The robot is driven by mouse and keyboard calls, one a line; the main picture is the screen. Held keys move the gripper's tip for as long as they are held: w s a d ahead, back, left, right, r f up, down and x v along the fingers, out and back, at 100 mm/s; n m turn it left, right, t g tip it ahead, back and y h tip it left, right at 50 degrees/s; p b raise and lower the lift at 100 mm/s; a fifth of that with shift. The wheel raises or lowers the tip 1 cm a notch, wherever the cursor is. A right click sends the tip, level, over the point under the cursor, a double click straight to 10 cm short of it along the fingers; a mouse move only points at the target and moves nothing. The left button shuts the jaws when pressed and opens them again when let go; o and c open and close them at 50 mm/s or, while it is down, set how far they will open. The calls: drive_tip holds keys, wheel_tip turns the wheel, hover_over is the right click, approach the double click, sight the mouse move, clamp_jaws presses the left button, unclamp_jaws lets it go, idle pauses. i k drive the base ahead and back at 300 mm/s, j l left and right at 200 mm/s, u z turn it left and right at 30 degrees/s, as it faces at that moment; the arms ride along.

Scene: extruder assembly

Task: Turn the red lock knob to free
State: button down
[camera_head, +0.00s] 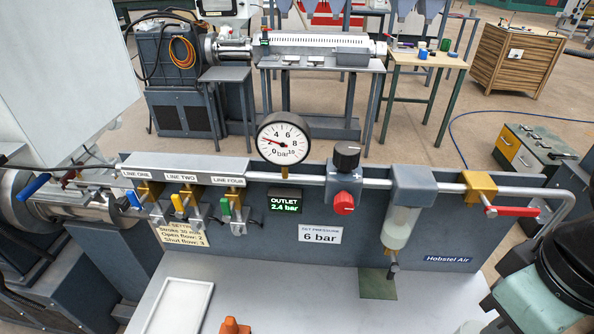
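The red lock knob (344,203) sticks out from the front of the grey regulator block on the air panel, right of centre. A black ribbed knob (346,155) sits on top of the same block. I see no clear mark on the red knob that tells its turned position. The outlet display (285,205) reads 2.4 bar, and the round gauge (283,139) needle points a little above 2. A label (320,235) says set pressure 6 bar. My gripper's fingers do not show; nothing touches the red knob.
A filter bowl (398,229) hangs right of the regulator. A red-handled valve (505,211) sits further right. Blue, yellow and green line valves (180,203) are at left. A white tray (177,310) and an orange object (234,326) lie on the bench, which has free room at right.

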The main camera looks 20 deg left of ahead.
sight(343, 202)
drive_tip(key=u, duration=1.15)
drive_tip(key=z, duration=0.3)
